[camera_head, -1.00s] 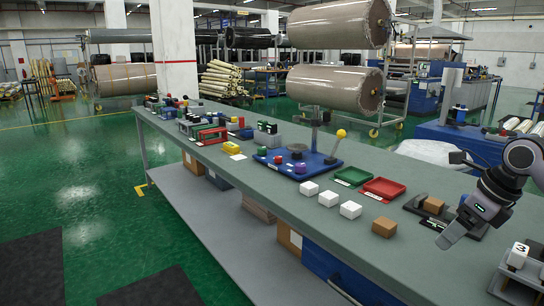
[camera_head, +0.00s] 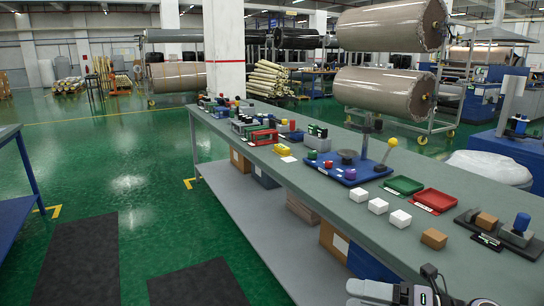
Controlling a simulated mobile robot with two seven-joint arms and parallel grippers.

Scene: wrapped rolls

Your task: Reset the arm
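Part of my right arm with its gripper (camera_head: 368,291) shows at the bottom edge, low in front of the long workbench (camera_head: 300,215). It is cut off by the frame, and I cannot tell whether its fingers are open or shut. No held thing is visible. My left gripper is out of view. On the bench near this arm stand several white cubes (camera_head: 378,206) in a row and a brown block (camera_head: 434,238). A dark fixture with another brown block (camera_head: 485,222) and a blue knob (camera_head: 521,222) is at the right.
A green tray (camera_head: 403,186) and a red tray (camera_head: 437,200) lie behind the cubes. A blue board (camera_head: 347,172) carries small parts. Large wrapped rolls (camera_head: 385,95) hang on a rack behind. The green floor (camera_head: 130,185) at left is open, with another table (camera_head: 20,190) at the left edge.

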